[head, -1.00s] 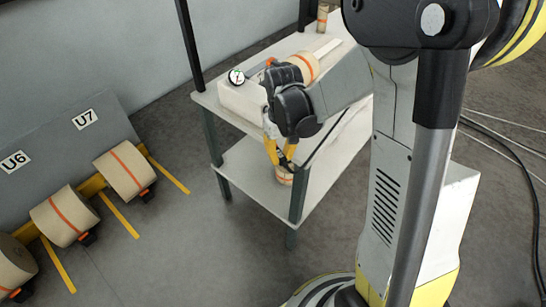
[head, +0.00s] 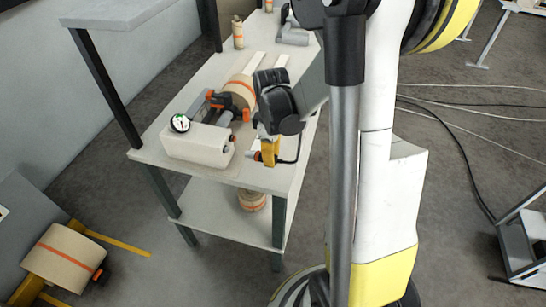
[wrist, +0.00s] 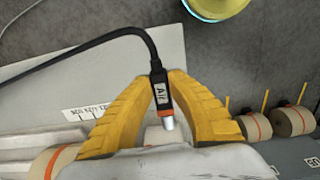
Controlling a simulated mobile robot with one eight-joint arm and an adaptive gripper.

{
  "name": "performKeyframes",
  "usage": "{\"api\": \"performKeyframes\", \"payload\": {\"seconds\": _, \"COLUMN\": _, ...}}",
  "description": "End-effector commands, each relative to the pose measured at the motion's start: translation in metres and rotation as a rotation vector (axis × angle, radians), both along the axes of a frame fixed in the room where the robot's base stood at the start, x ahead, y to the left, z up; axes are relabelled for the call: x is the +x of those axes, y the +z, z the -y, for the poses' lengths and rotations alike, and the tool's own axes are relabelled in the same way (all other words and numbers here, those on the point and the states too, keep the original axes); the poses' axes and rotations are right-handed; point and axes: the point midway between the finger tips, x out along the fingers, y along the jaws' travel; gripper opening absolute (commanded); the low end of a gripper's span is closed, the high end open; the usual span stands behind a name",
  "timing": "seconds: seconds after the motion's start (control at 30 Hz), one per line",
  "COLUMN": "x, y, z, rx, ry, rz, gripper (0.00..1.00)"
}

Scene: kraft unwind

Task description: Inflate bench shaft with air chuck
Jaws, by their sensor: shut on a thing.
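My gripper (wrist: 166,82) has yellow fingers, shut on the air chuck (wrist: 160,92). The chuck is black, labelled "Air", with an orange collar and a silver tip pointing down the wrist picture; a black hose leads from it. In the head view my gripper (head: 268,152) is at the bench's right edge, apart from the white block (head: 195,145) to its left. The bench shaft (head: 230,116), dark with orange parts, appears to lie behind that block beside a kraft roll (head: 238,90). I cannot make out its valve.
A round gauge (head: 180,123) sits on the white block. The bench (head: 150,148) has a lower shelf (head: 215,205) with another roll (head: 253,201). A small roll (head: 238,34) stands farther back. Cables (head: 455,165) cross the floor at right. A floor roll (head: 62,258) is at lower left.

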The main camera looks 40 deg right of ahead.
Motion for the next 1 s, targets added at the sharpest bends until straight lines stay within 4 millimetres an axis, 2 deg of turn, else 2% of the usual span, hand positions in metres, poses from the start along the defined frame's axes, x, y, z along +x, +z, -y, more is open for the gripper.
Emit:
{"api": "performKeyframes", "payload": {"seconds": 0.5, "x": 0.031, "y": 0.000, "z": -0.024, "rx": 0.000, "ry": 0.000, "rz": 0.000, "gripper": 0.00}}
{"api": "performKeyframes", "payload": {"seconds": 1.0, "x": 0.038, "y": 0.000, "z": -0.029, "rx": 0.000, "ry": -0.001, "rz": 0.000, "gripper": 0.00}}
